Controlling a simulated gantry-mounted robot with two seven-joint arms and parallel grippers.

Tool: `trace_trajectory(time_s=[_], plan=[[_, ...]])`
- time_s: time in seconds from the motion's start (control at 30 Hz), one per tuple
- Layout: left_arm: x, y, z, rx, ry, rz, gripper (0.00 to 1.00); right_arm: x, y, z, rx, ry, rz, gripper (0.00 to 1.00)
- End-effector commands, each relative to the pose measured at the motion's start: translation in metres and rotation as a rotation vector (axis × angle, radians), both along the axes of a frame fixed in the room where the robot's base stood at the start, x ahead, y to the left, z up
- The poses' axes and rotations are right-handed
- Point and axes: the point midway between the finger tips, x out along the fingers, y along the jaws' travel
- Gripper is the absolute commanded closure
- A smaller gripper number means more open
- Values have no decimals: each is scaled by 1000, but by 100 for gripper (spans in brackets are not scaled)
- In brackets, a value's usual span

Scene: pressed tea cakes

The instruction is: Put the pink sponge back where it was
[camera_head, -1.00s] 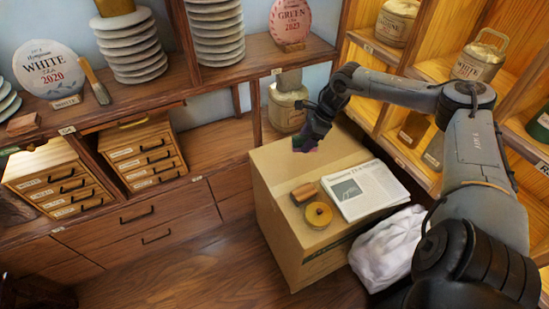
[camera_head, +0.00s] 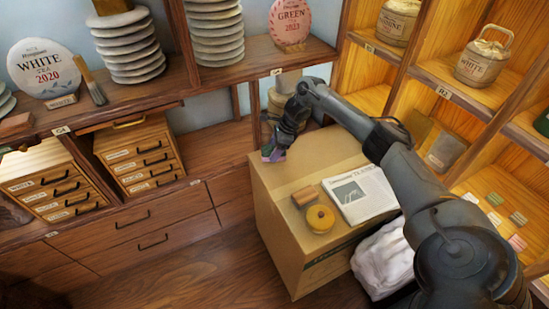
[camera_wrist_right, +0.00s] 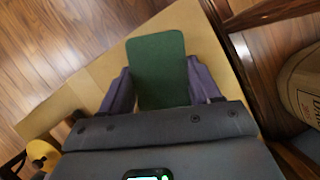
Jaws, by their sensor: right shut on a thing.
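My right gripper (camera_head: 273,154) is shut on the sponge (camera_wrist_right: 158,68), at the back left corner of the cardboard box (camera_head: 270,215). In the right wrist view the sponge turns a flat dark green face to the camera, between the two purple fingers. In the head view the sponge (camera_head: 267,155) is a small patch at the fingertips, close to the box top. I cannot tell whether it touches the box. My left gripper is not in view.
A canister (camera_head: 280,103) stands behind the gripper. A white bag (camera_head: 382,262) is beside the box. The box's left part is clear.

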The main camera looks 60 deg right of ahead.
Motion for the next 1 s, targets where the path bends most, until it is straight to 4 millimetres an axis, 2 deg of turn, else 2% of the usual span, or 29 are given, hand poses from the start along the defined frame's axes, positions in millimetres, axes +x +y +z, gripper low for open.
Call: trace_trajectory(time_s=[0.33,0.77,0.8,0.93,1.0], plan=[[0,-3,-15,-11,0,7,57,0,0,-38,2,2,-1,71],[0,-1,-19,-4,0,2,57,0,0,-43,0,0,-1,71],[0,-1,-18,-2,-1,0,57,0,0,-43,0,0,-1,35],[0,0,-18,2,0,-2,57,0,0,-42,0,0,-1,15],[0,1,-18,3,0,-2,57,0,0,-42,0,0,-1,12]])
